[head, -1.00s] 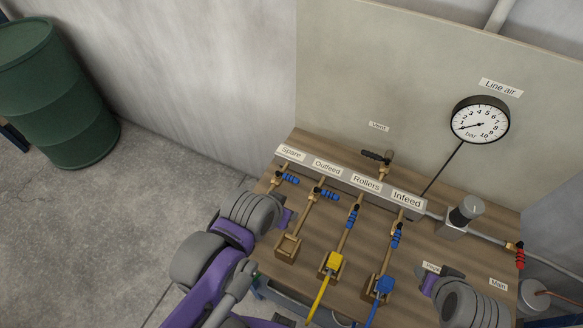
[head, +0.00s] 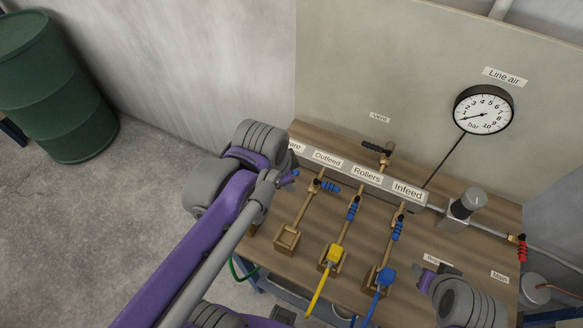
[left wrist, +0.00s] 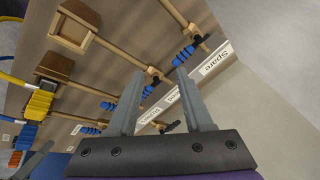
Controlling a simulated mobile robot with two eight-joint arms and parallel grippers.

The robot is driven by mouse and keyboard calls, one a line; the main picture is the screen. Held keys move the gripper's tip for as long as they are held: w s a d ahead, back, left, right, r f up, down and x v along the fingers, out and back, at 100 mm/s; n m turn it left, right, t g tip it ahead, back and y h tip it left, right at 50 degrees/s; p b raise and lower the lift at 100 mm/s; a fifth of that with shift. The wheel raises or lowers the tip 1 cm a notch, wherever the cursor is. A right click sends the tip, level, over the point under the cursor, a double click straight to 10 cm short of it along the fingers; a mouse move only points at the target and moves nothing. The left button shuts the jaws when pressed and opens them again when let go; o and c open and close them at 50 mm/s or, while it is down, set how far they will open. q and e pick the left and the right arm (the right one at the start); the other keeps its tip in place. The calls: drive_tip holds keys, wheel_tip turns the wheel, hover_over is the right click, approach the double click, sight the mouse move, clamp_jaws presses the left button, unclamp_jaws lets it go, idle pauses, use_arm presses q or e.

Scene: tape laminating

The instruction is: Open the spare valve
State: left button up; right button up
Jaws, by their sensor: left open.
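The spare valve's blue handle (left wrist: 184,54) shows in the left wrist view beside the "Spare" label (left wrist: 216,58), just beyond the tip of the right-hand finger. My left gripper (left wrist: 160,72) is open, with nothing between its fingers. In the head view my left wrist covers most of the spare valve. Only a bit of blue (head: 294,174) shows at its edge, and the label is partly hidden. I cannot tell whether a finger touches the handle. My right gripper (head: 428,278) hangs over the bench's front right; its jaw opening is unclear.
The Outfeed handle (head: 328,186) sits close to the right of my left gripper. The Rollers handle (head: 352,210) and Infeed handle (head: 398,230) are further right. Yellow (head: 334,256) and blue (head: 386,277) hose connectors stand in front. A gauge (head: 482,109) is on the back panel.

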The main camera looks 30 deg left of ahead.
use_arm(q)
drive_tip(key=w+a+r+m+g+b, duration=0.1)
drive_tip(key=w+a+r+m+g, duration=0.3)
drive_tip(key=m, duration=0.6)
use_arm(e)
drive_tip(key=shift+s+f, duration=0.2)
drive_tip(key=shift+f, duration=0.3)
drive_tip(key=shift+s+f, duration=0.2)
drive_tip(key=shift+f, duration=0.3)
use_arm(q)
drive_tip(key=w+f, duration=0.1)
drive_tip(key=f, duration=0.2)
drive_tip(key=w+d+f+t, duration=0.1)
drive_tip(key=f, duration=0.3)
drive_tip(key=w+d+f+t+b, duration=0.1)
drive_tip(key=f, duration=0.3)
drive_tip(key=shift+w+f, duration=0.15)
drive_tip(key=shift+f, duration=0.1)
use_arm(e)
drive_tip(key=shift+s+f, duration=0.2)
drive_tip(key=shift+f, duration=0.4)
use_arm(q)
drive_tip(key=shift+c, duration=0.3)
clamp_jaws()
